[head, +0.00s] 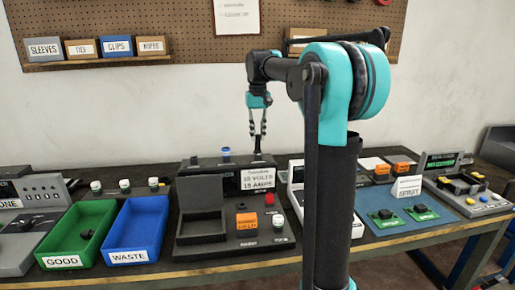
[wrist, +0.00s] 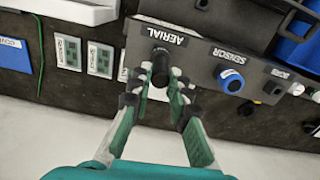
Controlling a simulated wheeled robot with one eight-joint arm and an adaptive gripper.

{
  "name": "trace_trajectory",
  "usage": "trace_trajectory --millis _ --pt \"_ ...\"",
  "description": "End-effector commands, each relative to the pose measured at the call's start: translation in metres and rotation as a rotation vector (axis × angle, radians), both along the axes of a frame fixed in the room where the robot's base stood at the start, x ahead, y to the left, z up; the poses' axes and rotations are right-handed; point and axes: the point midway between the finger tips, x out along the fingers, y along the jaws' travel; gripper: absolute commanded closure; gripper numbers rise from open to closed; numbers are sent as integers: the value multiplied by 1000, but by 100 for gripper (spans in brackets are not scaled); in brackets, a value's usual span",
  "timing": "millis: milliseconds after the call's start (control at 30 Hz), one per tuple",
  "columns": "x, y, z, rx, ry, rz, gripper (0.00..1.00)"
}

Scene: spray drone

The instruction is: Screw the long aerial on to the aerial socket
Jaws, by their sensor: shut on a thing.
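My gripper (head: 257,132) hangs fingers-down over the back of the black test station in the head view. In the wrist view my gripper (wrist: 160,90) is shut around a slim black rod, the long aerial (wrist: 180,76), whose outline partly merges with the dark fingertips. The aerial socket (wrist: 160,55) is a dark round fitting beside the AERIAL label, right at the fingertips. The aerial looks lined up with the socket; I cannot tell whether they touch or the thread has caught.
A blue-capped SENSOR fitting (wrist: 230,79) sits close to the right of the socket in the wrist view. In the head view, the green GOOD tray (head: 62,262) and blue WASTE tray (head: 126,258) stand left of the station. A pegboard wall (head: 200,50) is behind.

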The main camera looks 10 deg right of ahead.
Motion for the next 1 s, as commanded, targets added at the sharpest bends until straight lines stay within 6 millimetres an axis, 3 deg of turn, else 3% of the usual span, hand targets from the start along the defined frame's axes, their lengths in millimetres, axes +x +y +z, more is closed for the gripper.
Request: trace_trajectory --millis 800,1000 --pt "0 0 1 0 -1 1037 100" --pt "0 0 1 0 -1 1224 100"
